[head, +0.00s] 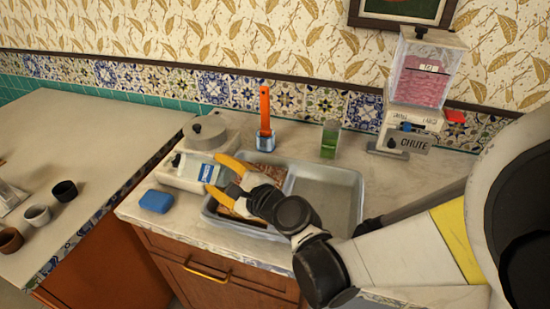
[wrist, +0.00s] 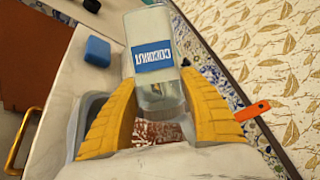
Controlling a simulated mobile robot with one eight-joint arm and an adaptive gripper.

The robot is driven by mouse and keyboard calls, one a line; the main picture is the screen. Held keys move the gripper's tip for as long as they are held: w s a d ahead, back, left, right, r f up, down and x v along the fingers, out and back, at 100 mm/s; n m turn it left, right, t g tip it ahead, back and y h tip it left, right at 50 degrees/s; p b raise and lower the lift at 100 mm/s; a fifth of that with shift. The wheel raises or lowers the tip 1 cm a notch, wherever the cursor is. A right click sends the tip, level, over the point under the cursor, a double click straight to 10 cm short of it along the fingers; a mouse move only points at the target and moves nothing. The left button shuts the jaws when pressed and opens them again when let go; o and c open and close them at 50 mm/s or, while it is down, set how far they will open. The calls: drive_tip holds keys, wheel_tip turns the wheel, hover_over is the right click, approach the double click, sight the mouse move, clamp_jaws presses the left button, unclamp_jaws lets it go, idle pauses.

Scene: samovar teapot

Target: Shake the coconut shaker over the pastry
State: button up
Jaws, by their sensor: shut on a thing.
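The coconut shaker (head: 206,172) is a clear container with a blue label. It is held between the two yellow fingers of my gripper (head: 222,174), above the left part of a metal tray. In the wrist view the shaker (wrist: 153,55) extends out past the fingertips, with its "COCONUT" label in view. The brown pastry (head: 229,204) lies in the tray's left compartment, partly hidden by my gripper. A speckled brown part of the pastry (wrist: 160,133) shows between the fingers in the wrist view. I cannot tell exactly how far the shaker is tilted.
The grey tray (head: 357,190) has an empty right compartment. A blue sponge (head: 156,201) lies left of it. A grey-lidded scale-like appliance (head: 205,133), an orange-handled brush (head: 265,112), a green jar (head: 330,139) and a chute dispenser (head: 410,125) stand behind.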

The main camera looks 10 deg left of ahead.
drive_tip(key=shift+w+d+r, duration=0.1)
drive_tip(key=shift+w+d, duration=1.1)
drive_tip(key=shift+w, duration=0.35)
drive_tip(key=shift+w+d+f, duration=0.1)
drive_tip(key=shift+w+d, duration=1.15)
drive_tip(key=shift+w, duration=0.35)
drive_tip(key=shift+w+d+r, duration=0.1)
drive_tip(key=shift+w+d, duration=1.1)
drive_tip(key=shift+w, duration=0.35)
drive_tip(key=d+r+n+t+h+p, duration=0.1)
drive_tip(key=n+h, duration=0.3)
drive_tip(key=w+d+r+n+t+h+p, duration=0.1)
drive_tip(key=n+t+h, duration=0.1)
drive_tip(key=n+h, duration=0.3)
drive_tip(key=d+r+n+t+h+p, duration=0.1)
drive_tip(key=n+t+h+p, duration=0.1)
drive_tip(key=n+h, duration=0.2)
drive_tip(key=shift+w+r+h, duration=0.25)
drive_tip(key=shift+h, duration=0.05)
